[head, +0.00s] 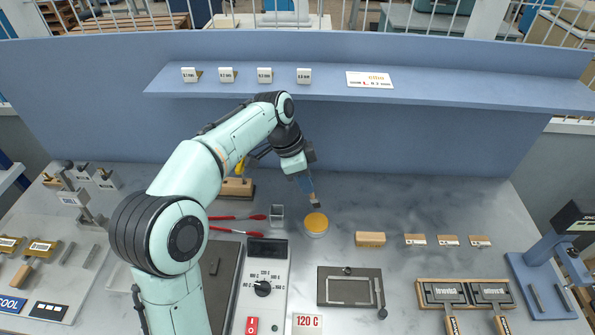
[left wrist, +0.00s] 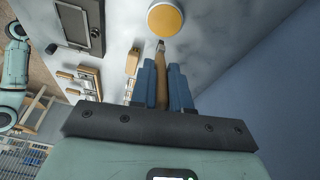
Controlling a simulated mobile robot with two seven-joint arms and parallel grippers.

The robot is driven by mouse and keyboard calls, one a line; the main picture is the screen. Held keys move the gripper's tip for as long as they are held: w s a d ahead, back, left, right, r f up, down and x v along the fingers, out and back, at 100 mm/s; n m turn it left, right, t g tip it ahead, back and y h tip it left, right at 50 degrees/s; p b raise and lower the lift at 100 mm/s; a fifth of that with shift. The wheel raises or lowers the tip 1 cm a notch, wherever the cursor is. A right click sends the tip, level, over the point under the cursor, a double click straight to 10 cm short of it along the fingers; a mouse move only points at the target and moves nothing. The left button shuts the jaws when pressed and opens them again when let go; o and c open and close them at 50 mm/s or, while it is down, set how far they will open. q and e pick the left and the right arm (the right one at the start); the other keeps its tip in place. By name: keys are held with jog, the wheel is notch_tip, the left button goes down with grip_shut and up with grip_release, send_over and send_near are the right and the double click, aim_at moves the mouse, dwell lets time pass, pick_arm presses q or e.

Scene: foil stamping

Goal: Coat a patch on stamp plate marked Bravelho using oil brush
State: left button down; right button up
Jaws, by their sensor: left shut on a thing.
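My left gripper (head: 306,183) is shut on the brush (head: 315,201), above the bench near its back. In the left wrist view the blue fingers flank the brush's wooden handle (left wrist: 162,88). The brush tip points toward the round pot of yellow-orange oil (head: 316,222), which also shows in the left wrist view (left wrist: 166,20); I cannot tell whether it touches. Two dark stamp plates, a left one (head: 446,292) and a right one (head: 492,292), sit in a wooden rack at the right. Their lettering is too small to read surely. My right gripper is not in view.
A heater control box (head: 266,290) and a dark plate with a frame (head: 349,288) lie at the front. A wooden block (head: 370,239) and several small wooden pieces lie right of the pot. A blue press (head: 548,285) stands far right. A shelf (head: 420,90) runs above the back.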

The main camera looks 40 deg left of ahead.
pick_arm(q)
jog(key=shift+w+f, duration=0.1)
jog(key=shift+f+b, duration=0.4)
jog(key=shift+f, duration=0.45)
jog(key=shift+f+b, duration=1.35)
jog(key=shift+f, duration=0.8)
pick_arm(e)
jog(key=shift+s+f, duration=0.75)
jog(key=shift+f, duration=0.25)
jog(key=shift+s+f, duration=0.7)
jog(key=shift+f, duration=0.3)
pick_arm(q)
jog(key=shift+f, duration=0.6)
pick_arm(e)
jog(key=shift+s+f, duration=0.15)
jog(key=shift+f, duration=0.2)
pick_arm(q)
jog(key=shift+r+p, duration=1.9)
jog(key=shift+r, duration=1.7)
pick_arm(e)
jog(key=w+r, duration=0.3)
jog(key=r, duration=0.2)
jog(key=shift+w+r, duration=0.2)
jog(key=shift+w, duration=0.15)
